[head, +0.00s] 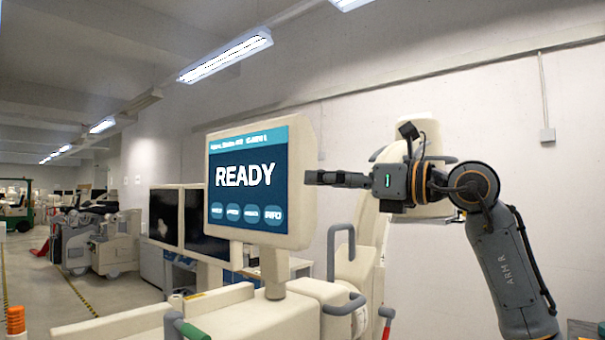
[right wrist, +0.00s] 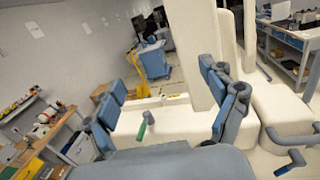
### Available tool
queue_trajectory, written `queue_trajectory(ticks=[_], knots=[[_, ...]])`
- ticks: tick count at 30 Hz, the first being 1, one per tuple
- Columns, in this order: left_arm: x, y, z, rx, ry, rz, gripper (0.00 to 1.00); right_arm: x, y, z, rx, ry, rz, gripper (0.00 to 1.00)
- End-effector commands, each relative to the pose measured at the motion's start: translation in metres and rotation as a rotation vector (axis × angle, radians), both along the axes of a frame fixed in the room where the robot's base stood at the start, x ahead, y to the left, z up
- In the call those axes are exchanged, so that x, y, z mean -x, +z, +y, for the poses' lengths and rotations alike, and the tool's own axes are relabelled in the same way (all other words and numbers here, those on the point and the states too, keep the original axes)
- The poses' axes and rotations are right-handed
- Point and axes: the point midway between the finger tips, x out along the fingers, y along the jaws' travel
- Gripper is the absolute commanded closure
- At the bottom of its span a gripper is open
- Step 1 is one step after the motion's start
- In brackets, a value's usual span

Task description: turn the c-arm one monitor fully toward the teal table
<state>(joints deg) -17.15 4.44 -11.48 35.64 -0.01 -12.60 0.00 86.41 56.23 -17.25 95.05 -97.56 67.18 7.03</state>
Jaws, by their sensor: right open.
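The c-arm monitor (head: 256,180) is a cream panel with a blue READY screen, on a post above the cream c-arm body (head: 235,318). Its screen faces toward me, turned somewhat left. My right gripper (head: 318,178) is at the monitor's right edge, fingers pointing left; I cannot tell whether they touch it. In the right wrist view the gripper (right wrist: 160,80) is open, its blue-grey fingers spread. A tall cream slab (right wrist: 190,45) shows beyond and between the fingers; I cannot tell if it is the monitor. My left gripper is not in view. I cannot make out a teal table.
Two dark screens (head: 165,215) stand behind the monitor at left. Blue-grey handles (head: 345,303) and a green-tipped lever (head: 190,330) stick out of the c-arm body. More cream equipment (head: 105,245) stands on open floor at far left. A bare wall is behind my right arm.

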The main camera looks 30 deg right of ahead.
Motion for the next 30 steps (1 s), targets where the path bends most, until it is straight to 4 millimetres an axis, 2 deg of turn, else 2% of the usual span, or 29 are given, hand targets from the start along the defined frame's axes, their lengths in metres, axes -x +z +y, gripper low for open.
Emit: queue_trajectory(ticks=[1,3,8,14,24,30], knots=[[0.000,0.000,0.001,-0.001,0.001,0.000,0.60,0.008,0.009,-0.018,0.018,-0.055,0.006,0.16],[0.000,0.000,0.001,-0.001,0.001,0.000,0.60,0.015,0.014,-0.036,0.034,-0.111,0.019,0.16],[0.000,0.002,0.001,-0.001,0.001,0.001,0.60,0.019,0.018,-0.053,0.048,-0.166,0.038,0.16],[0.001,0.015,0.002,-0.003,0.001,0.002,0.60,-0.007,0.020,-0.044,0.049,-0.165,0.042,0.16],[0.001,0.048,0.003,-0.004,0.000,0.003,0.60,-0.075,0.022,-0.020,0.048,-0.164,0.041,0.16],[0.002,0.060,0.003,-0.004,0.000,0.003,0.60,-0.100,0.020,-0.012,0.047,-0.165,0.040,0.16]])
